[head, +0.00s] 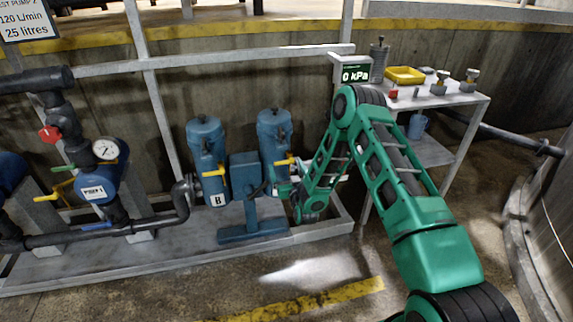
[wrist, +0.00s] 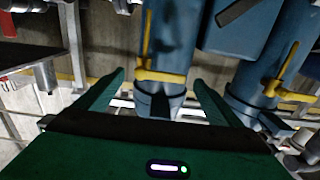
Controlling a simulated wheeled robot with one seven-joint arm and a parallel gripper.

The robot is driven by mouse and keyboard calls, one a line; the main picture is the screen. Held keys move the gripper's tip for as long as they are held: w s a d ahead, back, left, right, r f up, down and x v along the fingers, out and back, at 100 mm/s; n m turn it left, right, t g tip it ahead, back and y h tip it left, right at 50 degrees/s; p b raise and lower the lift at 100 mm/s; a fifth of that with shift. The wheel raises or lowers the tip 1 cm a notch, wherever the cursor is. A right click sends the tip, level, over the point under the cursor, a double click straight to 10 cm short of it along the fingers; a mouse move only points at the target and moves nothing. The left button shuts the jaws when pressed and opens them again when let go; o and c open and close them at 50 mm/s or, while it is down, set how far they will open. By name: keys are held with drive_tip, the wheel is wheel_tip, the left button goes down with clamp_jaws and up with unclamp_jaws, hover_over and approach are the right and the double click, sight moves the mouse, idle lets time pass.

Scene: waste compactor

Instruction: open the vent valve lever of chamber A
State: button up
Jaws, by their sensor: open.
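The right-hand blue chamber (head: 273,130) has a yellow valve lever (head: 287,161) on its front. Its letter is hidden by my arm; the left one (head: 206,145) is marked B, so I take the right one as chamber A. In the wrist view the yellow lever (wrist: 160,76) has a crossbar and a thin arm along the blue body (wrist: 178,40). My gripper (head: 290,187) is at chamber A, partly hidden by my arm. In the wrist view my gripper (wrist: 160,88) is open, its fingers to either side of the lever. I cannot tell whether they touch it.
A blue pedestal box (head: 246,185) stands between the chambers. Chamber B's yellow lever (wrist: 285,78) is to the right in the wrist view. A display (head: 355,75) reads 0 kPa. Pump piping (head: 75,180) is left.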

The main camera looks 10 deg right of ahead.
sight(285, 163)
drive_tip(key=shift+w, duration=2.15)
